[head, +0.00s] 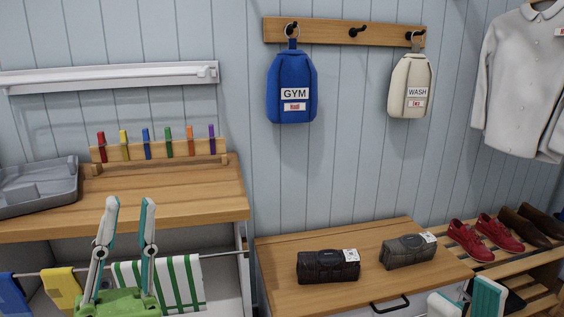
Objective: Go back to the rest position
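My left gripper (130,203) is at the lower left of the head view, fingers pointing up. Its two white and teal fingers are apart with nothing between them. It shows in front of the wooden counter and a rail with hanging cloths. My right gripper (464,290) is at the bottom right, partly cut off by the picture edge. Its two fingers show apart, with no held object visible. It appears in front of the right end of the wooden bench (285,259) and the shoe rack.
The wooden counter (205,195) holds a grey tray (35,190) and a rack of coloured pegs. Striped (180,282) and yellow cloths hang below. Two dark cases (328,266) lie on the bench. A blue GYM bag (291,75) and cream WASH bag (410,72) hang above. Red shoes (470,240) are right.

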